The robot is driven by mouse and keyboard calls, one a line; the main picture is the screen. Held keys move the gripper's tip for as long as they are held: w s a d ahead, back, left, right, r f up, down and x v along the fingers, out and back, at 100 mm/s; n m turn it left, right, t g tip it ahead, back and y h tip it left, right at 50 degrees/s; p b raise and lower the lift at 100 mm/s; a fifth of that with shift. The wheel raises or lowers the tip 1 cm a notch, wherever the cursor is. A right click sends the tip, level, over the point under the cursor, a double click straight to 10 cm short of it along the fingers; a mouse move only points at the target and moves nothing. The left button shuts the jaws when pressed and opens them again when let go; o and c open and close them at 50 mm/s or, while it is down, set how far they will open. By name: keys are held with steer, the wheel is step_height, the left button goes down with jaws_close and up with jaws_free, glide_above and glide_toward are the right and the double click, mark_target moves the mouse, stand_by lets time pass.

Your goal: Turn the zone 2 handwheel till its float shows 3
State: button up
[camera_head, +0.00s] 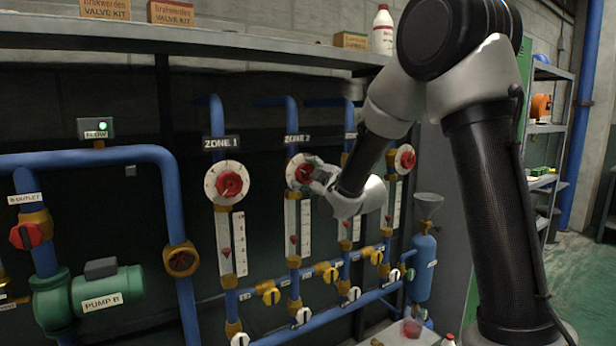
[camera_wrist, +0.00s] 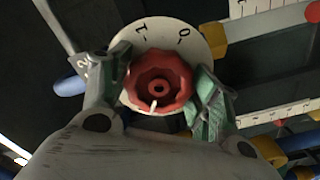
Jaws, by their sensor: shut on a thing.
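The zone 2 handwheel (camera_head: 302,172) is a red knob on a white round dial under the ZONE 2 sign (camera_head: 297,139). My gripper (camera_head: 318,178) is at this handwheel from the right. In the wrist view the red handwheel (camera_wrist: 160,82) sits between the two fingers of my gripper (camera_wrist: 158,92), with its white pointer mark toward the bottom.
The zone 1 handwheel (camera_head: 229,184) and its gauge stand at left. My arm covers part of the gauges at right. Blue pipes (camera_head: 330,314) with yellow valves run below. A shelf (camera_head: 200,43) with boxes and a bottle spans above.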

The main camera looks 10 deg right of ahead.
steer(key=o, duration=1)
steer(key=shift+o, duration=0.2)
steer(key=v, duration=0.7)
steer(key=shift+s, duration=0.25)
